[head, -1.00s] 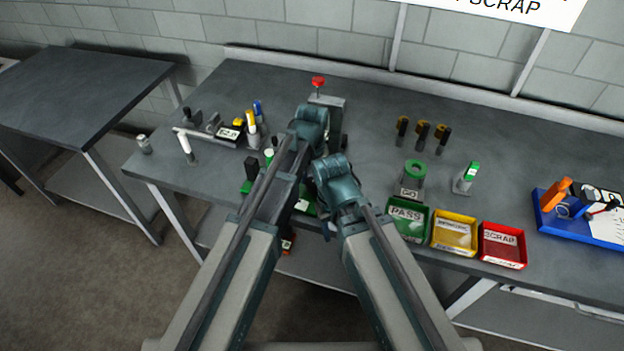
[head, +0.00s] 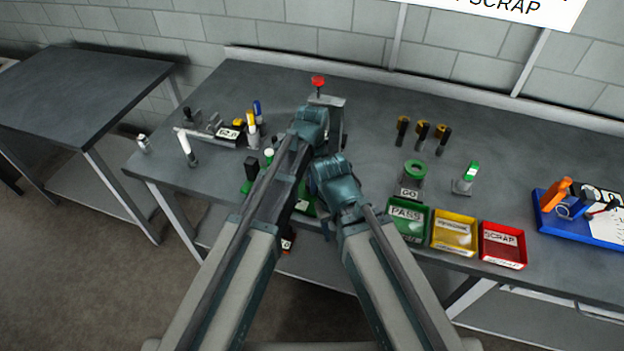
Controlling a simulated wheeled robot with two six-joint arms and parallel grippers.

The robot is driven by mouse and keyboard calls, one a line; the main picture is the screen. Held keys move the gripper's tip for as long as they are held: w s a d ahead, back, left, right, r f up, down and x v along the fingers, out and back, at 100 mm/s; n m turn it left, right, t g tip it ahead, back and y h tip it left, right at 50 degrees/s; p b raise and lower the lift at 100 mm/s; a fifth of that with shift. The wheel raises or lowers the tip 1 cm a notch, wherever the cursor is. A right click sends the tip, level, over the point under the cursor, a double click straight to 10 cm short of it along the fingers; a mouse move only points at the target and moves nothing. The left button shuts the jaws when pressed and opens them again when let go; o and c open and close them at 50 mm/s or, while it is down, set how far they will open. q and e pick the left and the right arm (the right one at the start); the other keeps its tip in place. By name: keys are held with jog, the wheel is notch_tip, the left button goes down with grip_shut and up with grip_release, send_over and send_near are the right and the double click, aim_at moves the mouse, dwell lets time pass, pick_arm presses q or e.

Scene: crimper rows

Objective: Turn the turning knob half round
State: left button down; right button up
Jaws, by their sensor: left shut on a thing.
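My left gripper (head: 311,122) is at the front of a grey bench fixture (head: 333,101) with a red knob-like top (head: 318,81). Its fingers are hidden behind its own wrist. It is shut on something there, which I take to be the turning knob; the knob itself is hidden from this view. The red top stands clear above the gripper. My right gripper (head: 334,174) hangs just right of and nearer than the left one. Its fingers are hidden, and I see nothing held in it.
Right of my arms stand a green ring gauge (head: 414,171), a green-topped gauge (head: 467,178) and several dark-and-yellow pieces (head: 422,133). Green (head: 392,229), yellow (head: 444,246) and red (head: 491,256) trays line the front edge. A blue tray (head: 546,224) is far right. Tools crowd the left.

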pick_arm(q)
jog(key=m, duration=0.4)
jog(key=shift+m, duration=0.3)
jog(key=m, duration=0.3)
jog(key=shift+m, duration=0.3)
jog(key=m, duration=0.3)
jog(key=shift+m, duration=2.1)
jog(key=shift+c, duration=1.5)
grip_release()
jog(key=shift+r, duration=0.1)
